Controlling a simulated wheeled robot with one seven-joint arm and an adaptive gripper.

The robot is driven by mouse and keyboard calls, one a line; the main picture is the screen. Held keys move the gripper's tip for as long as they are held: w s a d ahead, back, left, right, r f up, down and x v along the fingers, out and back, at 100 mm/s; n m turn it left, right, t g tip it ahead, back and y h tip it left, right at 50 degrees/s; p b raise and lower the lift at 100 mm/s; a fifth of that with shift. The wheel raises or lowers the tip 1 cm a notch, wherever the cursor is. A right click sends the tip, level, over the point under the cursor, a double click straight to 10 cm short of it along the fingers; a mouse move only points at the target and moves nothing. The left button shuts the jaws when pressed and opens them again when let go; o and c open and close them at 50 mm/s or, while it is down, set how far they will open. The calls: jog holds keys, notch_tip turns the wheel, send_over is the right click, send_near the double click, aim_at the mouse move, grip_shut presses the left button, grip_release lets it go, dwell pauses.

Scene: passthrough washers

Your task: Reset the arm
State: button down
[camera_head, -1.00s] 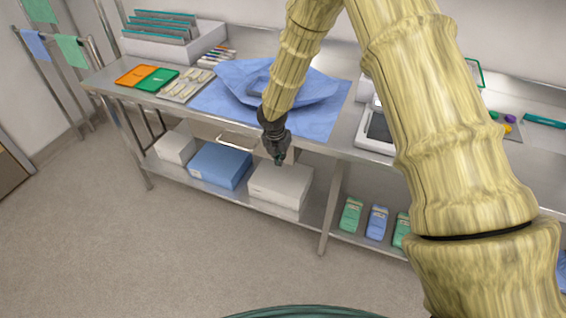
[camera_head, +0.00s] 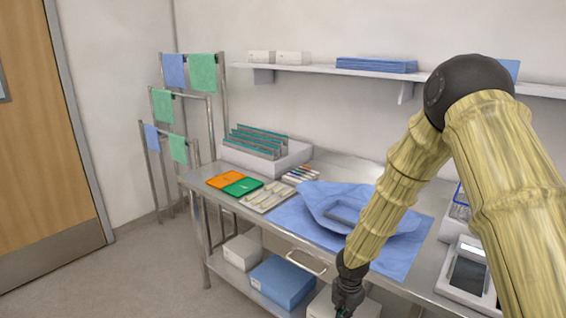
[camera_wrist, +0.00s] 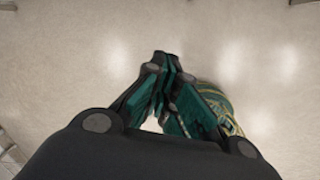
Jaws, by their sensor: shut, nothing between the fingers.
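My arm comes in from the right in the head view and bends down over the front of the steel table. My gripper (camera_head: 346,300) hangs at its end in front of the table edge, at the bottom of the head view, with its tips at or past the picture's edge.
Boxes stand on the lower shelf. The floor (camera_head: 130,262) at left is clear.

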jog(key=s+a+f+m+g+y, duration=0.1)
jog(key=s+a+f+m+y, duration=0.15)
jog(key=s+f+m, duration=0.7)
jog(key=s+d+f+m, duration=0.1)
jog(key=s+f+m, duration=0.1)
jog(key=s+m, duration=0.3)
jog(key=s+d+f+m+h, duration=0.1)
jog(key=s+m, duration=0.4)
jog(key=s, duration=0.9)
jog(key=s+d+f+m+h, duration=0.1)
jog(key=s+d+f+m, duration=0.2)
jog(key=s, duration=0.7)
jog(key=shift+d+f+m, duration=0.2)
jog(key=shift+f+m, duration=0.4)
jog(key=shift+m, duration=0.55)
